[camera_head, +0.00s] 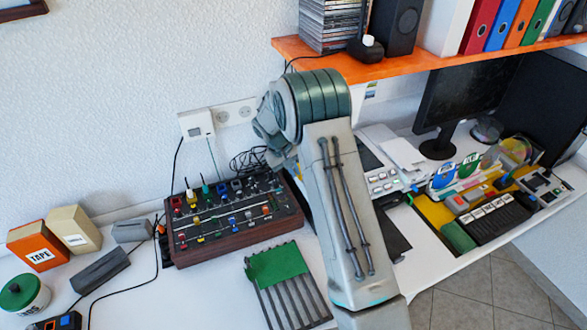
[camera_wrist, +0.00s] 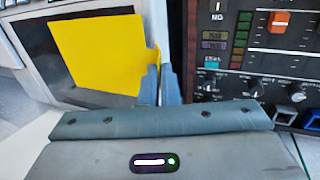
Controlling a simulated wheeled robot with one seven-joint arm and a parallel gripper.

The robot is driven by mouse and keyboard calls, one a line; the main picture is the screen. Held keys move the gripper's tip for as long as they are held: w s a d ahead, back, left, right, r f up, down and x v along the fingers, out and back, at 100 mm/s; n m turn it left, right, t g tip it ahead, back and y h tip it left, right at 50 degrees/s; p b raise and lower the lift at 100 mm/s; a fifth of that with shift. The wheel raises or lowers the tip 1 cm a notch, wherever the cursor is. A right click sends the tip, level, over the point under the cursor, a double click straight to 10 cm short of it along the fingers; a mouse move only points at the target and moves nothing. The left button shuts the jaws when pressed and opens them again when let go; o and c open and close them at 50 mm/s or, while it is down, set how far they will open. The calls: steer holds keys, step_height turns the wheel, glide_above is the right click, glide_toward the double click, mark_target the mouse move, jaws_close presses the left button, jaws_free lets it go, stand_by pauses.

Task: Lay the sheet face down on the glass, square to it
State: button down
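A plain yellow sheet (camera_wrist: 98,52) shows in the wrist view, above or on a dark glass panel (camera_wrist: 33,42) with a pale frame. The sheet looks turned a little against the panel's edges, and dark glass shows to its left. I cannot tell whether the sheet touches the glass. My gripper (camera_wrist: 159,84) is at the sheet's right edge, its two blue-grey fingers close together with the yellow edge between them. In the head view my arm hides the gripper and the sheet. A white device with buttons (camera_head: 383,182) stands just right of my arm there.
A control box with knobs and sliders (camera_head: 232,216) stands left of my arm; its panel (camera_wrist: 260,60) is close right of the fingers. An orange shelf (camera_head: 420,62) overhangs the back. A monitor (camera_head: 465,92) and a yellow tray (camera_head: 436,213) with items stand to the right.

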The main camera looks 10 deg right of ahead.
steer(key=shift+f+b, duration=0.55)
steer(key=shift+f, duration=0.05)
steer(key=c, duration=1.6)
jaws_free()
steer(key=shift+r, duration=0.15)
